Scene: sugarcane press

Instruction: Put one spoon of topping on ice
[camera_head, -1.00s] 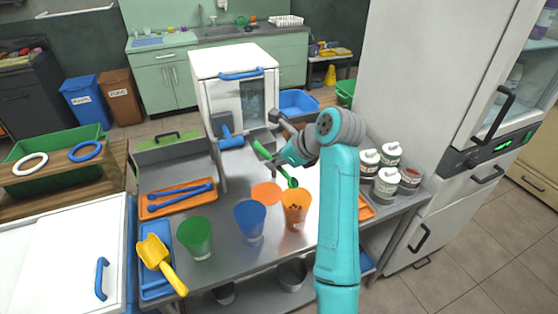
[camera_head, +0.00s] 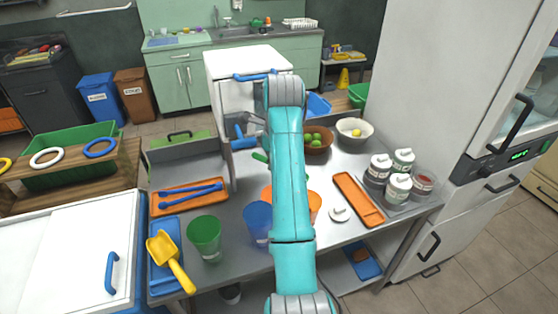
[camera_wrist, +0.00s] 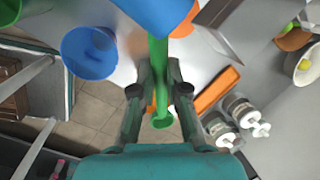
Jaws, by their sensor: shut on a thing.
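My gripper (camera_wrist: 158,78) is shut on the handle of a green spoon (camera_wrist: 158,52) in the wrist view. The spoon's small round end (camera_wrist: 162,120) shows between the fingers; I cannot tell what it holds. A green cup (camera_head: 205,236), a blue cup (camera_head: 256,220) and an orange cup (camera_head: 315,206) stand on the metal table; my arm covers most of the orange one. The blue cup also shows in the wrist view (camera_wrist: 90,52). I cannot make out ice.
Several white-topped jars (camera_head: 398,186) and a red-filled open one (camera_head: 423,182) stand at the right. An orange tray (camera_head: 358,200) and a loose lid (camera_head: 339,214) lie nearby. Bowls of fruit (camera_head: 317,141) stand behind. A yellow scoop (camera_head: 170,262) lies at the left.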

